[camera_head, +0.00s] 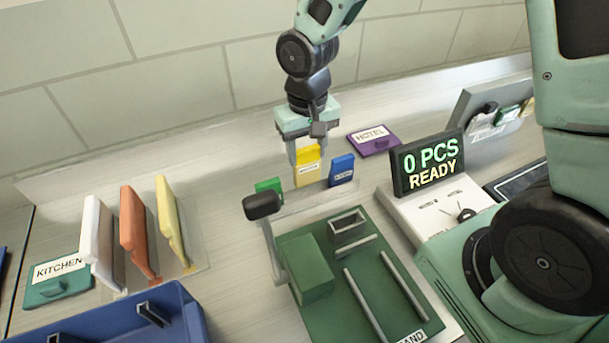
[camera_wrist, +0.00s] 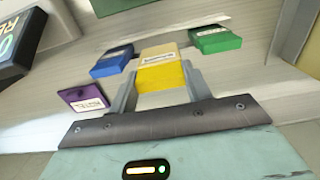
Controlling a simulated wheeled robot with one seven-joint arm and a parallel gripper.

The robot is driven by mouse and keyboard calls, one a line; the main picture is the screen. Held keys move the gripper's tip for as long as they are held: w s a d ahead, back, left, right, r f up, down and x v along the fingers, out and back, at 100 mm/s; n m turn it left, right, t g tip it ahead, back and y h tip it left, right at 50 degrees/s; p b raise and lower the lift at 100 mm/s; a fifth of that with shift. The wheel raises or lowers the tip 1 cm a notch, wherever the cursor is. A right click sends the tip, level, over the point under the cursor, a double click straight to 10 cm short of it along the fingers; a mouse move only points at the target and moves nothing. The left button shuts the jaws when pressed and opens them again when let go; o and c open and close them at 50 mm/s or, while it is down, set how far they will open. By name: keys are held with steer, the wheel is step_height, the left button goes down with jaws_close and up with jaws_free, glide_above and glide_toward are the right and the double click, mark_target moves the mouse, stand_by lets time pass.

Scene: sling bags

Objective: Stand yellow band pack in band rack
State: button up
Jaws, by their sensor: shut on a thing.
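The yellow band pack (camera_head: 308,171), with a white label on a paler face, is between the fingers of my gripper (camera_head: 306,152). My gripper is pointed down and shut on it. In the wrist view the yellow pack (camera_wrist: 162,74) sits between both fingers (camera_wrist: 161,82). A green pack (camera_head: 269,186) is on its left and a blue pack (camera_head: 342,169) on its right in the head view. A low pale, partly clear strip (camera_head: 318,200), perhaps the band rack, runs in front of the packs. I cannot tell whether the yellow pack touches a support below.
A purple HOTEL box (camera_head: 373,141) lies behind right. A counter display (camera_head: 428,164) reads 0 PCS READY. A green fixture (camera_head: 345,290) with a dark-knobbed lever (camera_head: 262,205) stands in front. Upright coloured panels (camera_head: 133,230) and a blue tray (camera_head: 130,318) are left.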

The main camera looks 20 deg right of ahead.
mark_target(307, 160)
steer(key=shift+f+p, duration=0.3)
steer(key=shift+f, duration=2.6)
steer(key=shift+f, duration=0.1)
steer(key=o, duration=1)
steer(key=shift+o, duration=0.2)
step_height(307, 160, up, 12)
steer(key=shift+r+b, duration=0.15)
steer(key=shift+b, duration=0.3)
